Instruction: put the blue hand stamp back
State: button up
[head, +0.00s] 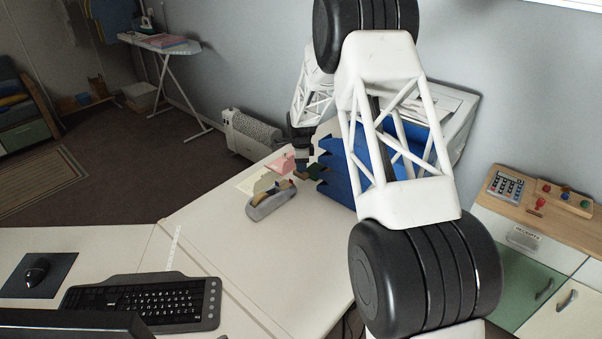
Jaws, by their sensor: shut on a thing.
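My gripper (302,166) is small and far off, pointing down over the back part of the white desk. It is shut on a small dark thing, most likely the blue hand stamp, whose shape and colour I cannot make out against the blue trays. On the cabinet at the right, a wooden stamp holder (565,200) carries a few small stamps with coloured knobs. A red-handled piece (540,203) stands in front of it. I cannot tell from here whether the holder has an empty slot.
Blue stacked trays (340,172) stand right beside my gripper. A tape dispenser (270,200) and pink and yellow paper pads (262,183) lie to its left. A calculator (507,186) is on the cabinet top (500,208). A keyboard (145,302) is at front left; the desk's middle is clear.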

jog(key=shift+f, duration=1.9)
jog(key=shift+f, duration=0.1)
jog(key=o, duration=0.8)
notch_tip(320, 180, up, 12)
jog(key=shift+r, duration=0.15)
